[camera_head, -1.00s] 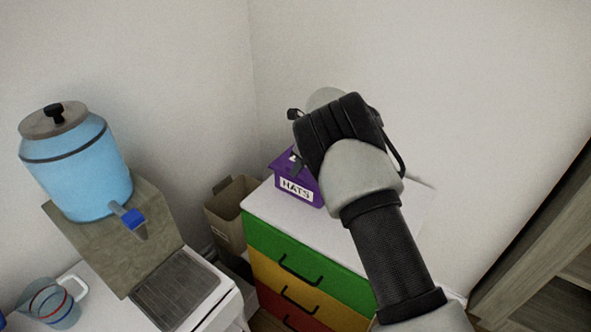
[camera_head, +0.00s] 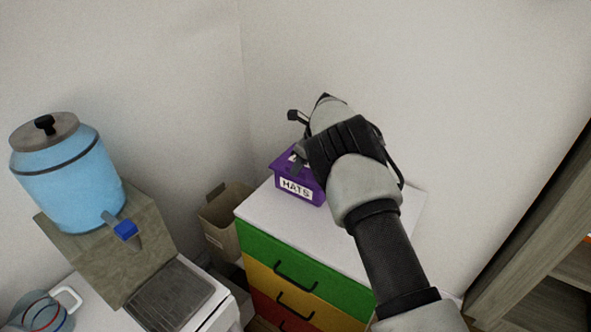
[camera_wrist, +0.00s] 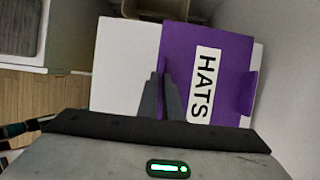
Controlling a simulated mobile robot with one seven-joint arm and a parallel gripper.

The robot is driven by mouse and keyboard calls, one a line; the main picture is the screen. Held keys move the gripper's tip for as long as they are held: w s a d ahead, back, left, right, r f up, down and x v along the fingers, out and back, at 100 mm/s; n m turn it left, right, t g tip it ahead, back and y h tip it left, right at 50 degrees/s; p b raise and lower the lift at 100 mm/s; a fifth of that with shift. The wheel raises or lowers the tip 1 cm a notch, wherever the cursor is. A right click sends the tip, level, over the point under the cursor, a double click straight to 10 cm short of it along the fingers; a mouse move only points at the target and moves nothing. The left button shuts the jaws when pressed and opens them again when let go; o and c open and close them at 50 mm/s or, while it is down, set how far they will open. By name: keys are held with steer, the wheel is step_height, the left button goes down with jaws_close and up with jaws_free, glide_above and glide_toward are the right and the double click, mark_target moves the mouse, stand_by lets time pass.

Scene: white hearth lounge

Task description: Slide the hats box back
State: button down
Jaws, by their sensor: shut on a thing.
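The purple hats box (camera_head: 290,187) with a white HATS label stands on the white top of the drawer unit (camera_head: 262,217), towards its back left. My gripper (camera_head: 299,163) is at the box's top, with my arm reaching over the unit from the lower right. In the wrist view, the box (camera_wrist: 178,48) lies just beyond my gripper (camera_wrist: 160,95), whose fingers are close together at the box's left edge. My gripper is shut on the box, though the exact contact is partly hidden. My arm hides part of the box's right side in the head view.
A brown open bin (camera_head: 222,212) stands left of the drawer unit. A blue drink dispenser (camera_head: 70,175) and a jug (camera_head: 45,312) are on the left counter. Walls close off the back. Wooden shelving (camera_head: 535,210) is at the right. The unit's front top is bare.

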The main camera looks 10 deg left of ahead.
steer(key=shift+w+d, duration=0.25)
steer(key=shift+w, duration=0.3)
steer(key=shift+w+d, duration=0.2)
steer(key=shift+w, duration=0.35)
steer(key=c, duration=1.8)
jaws_free()
steer(key=shift+c, duration=0.2)
steer(key=shift+r, duration=0.1)
